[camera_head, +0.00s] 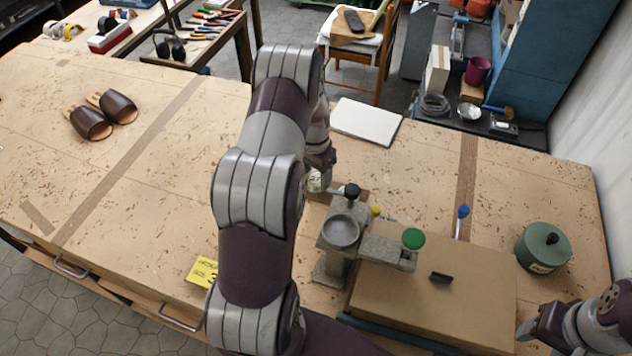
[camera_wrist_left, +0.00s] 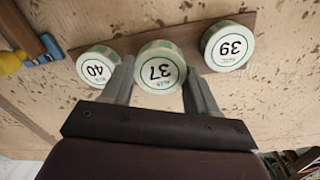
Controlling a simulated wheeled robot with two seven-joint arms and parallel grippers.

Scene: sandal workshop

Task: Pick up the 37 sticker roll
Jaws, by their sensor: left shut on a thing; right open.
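The 37 sticker roll (camera_wrist_left: 160,68), white-topped with green print, sits between the two fingers of my left gripper (camera_wrist_left: 160,88) in the left wrist view. The gripper is shut on it. The 40 roll (camera_wrist_left: 97,67) is to its left and the 39 roll (camera_wrist_left: 229,47) to its right, outside the fingers. A brown wooden strip (camera_wrist_left: 190,36) runs beneath the row; I cannot tell whether the 37 roll is clear of it. In the head view my left gripper (camera_head: 318,176) is mostly hidden by its own arm. My right gripper (camera_head: 537,325) is open and empty at the lower right.
A grey metal press (camera_head: 335,255) with black and green knobs stands close to my left gripper. A cardboard-coloured box (camera_head: 440,300) and a green pot (camera_head: 543,248) are to the right. Brown sandals (camera_head: 103,115) lie at the left. The table's left middle is clear.

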